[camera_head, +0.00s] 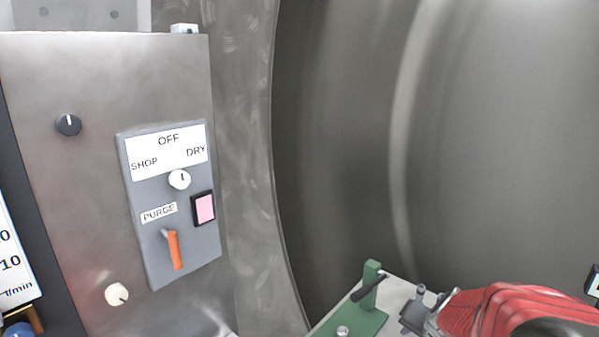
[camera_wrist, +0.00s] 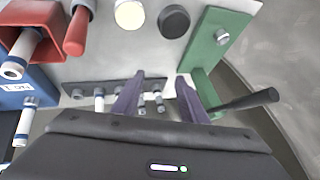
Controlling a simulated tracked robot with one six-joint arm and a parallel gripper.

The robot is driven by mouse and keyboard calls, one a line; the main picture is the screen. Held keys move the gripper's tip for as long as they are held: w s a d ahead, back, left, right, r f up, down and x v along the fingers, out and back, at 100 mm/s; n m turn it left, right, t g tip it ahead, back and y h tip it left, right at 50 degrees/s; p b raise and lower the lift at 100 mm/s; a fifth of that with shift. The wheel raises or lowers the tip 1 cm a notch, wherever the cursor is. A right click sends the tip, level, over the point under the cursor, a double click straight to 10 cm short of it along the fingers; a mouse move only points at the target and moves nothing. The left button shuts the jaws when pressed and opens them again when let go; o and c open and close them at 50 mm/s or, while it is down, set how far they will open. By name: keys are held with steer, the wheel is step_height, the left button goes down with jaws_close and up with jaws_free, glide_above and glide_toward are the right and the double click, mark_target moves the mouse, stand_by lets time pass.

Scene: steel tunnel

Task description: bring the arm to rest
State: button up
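My gripper (camera_wrist: 160,82) shows in the wrist view with its two dark purple fingers spread apart. I see nothing held between them. The fingers reach over a pale work plate (camera_wrist: 135,58), close to a green bracket (camera_wrist: 206,52) with a black lever (camera_wrist: 248,102) on the right. In the head view, the same kind of green bracket (camera_head: 371,272) stands at the bottom, and a red ribbed part (camera_head: 500,308) lies to its right. I cannot clearly make out my gripper's fingers there.
A dark rack (camera_wrist: 112,90) with several pale pegs lies beyond the fingers. A red holder (camera_wrist: 30,30), a red handle (camera_wrist: 76,32), and white (camera_wrist: 129,14) and black (camera_wrist: 174,21) round pieces are nearby. A steel control panel (camera_head: 95,190) stands left; the curved tunnel wall (camera_head: 480,150) is behind.

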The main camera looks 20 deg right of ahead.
steer(key=s+a+r+n+y, duration=0.1)
steer(key=s+a+r+n, duration=0.1)
steer(key=a, duration=0.7)
steer(key=s+a+r+n+y, duration=0.1)
steer(key=s+a+r+n, duration=0.2)
steer(key=a, duration=0.6)
steer(key=s+a+r+n+y, duration=0.1)
steer(key=s+a+r+n, duration=0.2)
steer(key=a+r+n, duration=0.3)
steer(key=a, duration=0.3)
steer(key=shift+a+r+n, duration=0.2)
steer(key=shift+a+n, duration=0.1)
steer(key=shift+n, duration=0.1)
steer(key=shift+s, duration=0.1)
steer(key=shift+c, duration=1)
steer(key=shift+d, duration=0.1)
